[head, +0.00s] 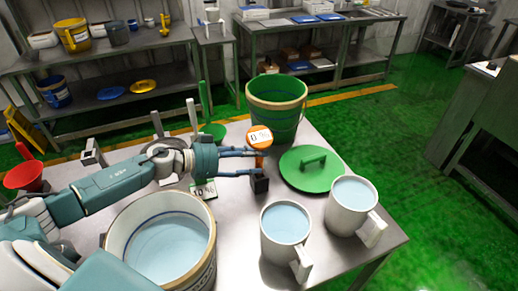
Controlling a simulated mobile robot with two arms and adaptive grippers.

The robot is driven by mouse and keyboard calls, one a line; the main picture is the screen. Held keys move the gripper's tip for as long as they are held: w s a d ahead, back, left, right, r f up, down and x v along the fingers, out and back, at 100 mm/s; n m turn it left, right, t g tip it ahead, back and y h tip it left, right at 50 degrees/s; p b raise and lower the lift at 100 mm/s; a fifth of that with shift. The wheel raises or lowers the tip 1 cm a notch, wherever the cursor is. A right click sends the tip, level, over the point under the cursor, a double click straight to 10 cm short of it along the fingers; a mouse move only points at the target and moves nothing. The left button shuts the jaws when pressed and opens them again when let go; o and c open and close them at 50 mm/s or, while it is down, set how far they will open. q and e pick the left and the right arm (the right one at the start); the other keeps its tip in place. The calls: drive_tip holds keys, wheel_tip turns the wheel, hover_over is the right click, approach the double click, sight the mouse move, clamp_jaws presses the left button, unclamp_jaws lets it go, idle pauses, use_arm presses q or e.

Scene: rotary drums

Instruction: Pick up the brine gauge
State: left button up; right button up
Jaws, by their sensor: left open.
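The orange gauge (260,138), with a white face that reads 0 %, is at the fingertips of my left gripper (262,163). My left gripper is open, with its blue fingers pointing right. The upper finger overlaps the lower part of the gauge in the picture. A black block (260,185) shows at the lower fingertip; I cannot tell whether it belongs to the gauge. I cannot tell whether the fingers touch the gauge. My right gripper is not in view.
A green bucket (276,119), a green lid (309,168) and two white water-filled mugs (285,245) (336,217) stand near the gripper. A large water-filled tub (206,278) is below my arm. A 10 % card (203,191) and a red funnel (23,175) are also there.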

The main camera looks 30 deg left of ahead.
use_arm(q)
drive_tip(key=shift+x, duration=1.2)
drive_tip(key=shift+a, duration=0.1)
clamp_jaws()
